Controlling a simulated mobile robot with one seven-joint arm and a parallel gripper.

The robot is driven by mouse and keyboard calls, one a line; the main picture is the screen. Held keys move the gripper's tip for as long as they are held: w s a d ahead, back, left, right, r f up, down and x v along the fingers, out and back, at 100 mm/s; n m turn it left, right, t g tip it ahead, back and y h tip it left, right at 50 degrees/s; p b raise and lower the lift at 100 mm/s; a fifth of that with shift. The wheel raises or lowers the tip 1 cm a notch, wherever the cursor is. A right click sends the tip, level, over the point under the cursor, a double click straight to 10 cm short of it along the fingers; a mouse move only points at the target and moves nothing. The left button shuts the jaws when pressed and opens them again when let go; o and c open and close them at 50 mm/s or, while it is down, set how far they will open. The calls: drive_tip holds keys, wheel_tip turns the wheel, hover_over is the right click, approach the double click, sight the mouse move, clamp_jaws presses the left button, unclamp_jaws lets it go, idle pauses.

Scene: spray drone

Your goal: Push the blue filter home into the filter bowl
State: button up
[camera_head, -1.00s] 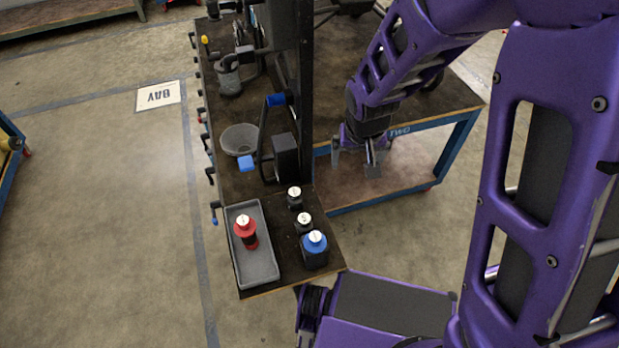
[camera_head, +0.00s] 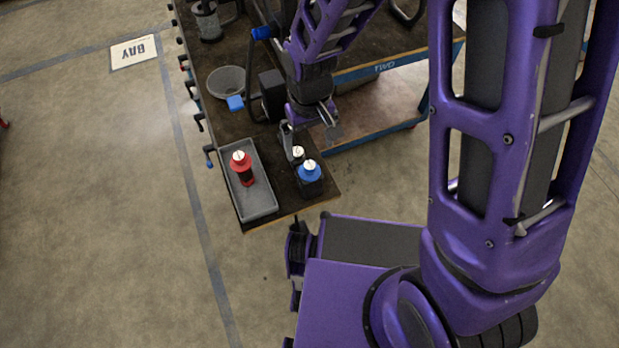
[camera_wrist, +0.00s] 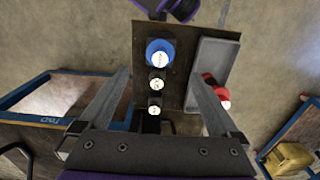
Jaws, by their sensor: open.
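The blue filter (camera_head: 310,173), a dark-bodied cylinder with a blue top and white label, stands upright near the bench's front right corner. It also shows in the wrist view (camera_wrist: 160,52). My gripper (camera_head: 309,136) is open and empty, above and behind it. In the wrist view my gripper (camera_wrist: 158,82) has its fingers spread wide either side of the row of cylinders, with none gripped. A grey round bowl (camera_head: 226,80) sits farther back on the bench. A dark mesh cup (camera_head: 207,24) is at the top. I cannot tell which is the filter bowl.
A red cylinder (camera_head: 242,168) stands in a grey tray (camera_head: 262,203) left of the blue filter. Two dark white-topped cylinders, one of them here (camera_wrist: 158,84), line up with it. A black post with a blue-tipped lever (camera_head: 262,33) rises behind. Open floor lies left.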

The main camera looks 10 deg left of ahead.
sight(310, 165)
wheel_tip(310, 165, down, 8)
drive_tip(key=b, duration=0.6)
drive_tip(key=shift+f, duration=0.25)
drive_tip(key=shift+c, duration=0.3)
idle(0.4)
clamp_jaws()
drive_tip(key=shift+r, duration=0.15)
drive_tip(key=shift+r+p, duration=2.15)
drive_tip(key=shift+r, duration=0.8)
drive_tip(key=shift+r+p, duration=2.35)
drive_tip(key=shift+r, duration=0.65)
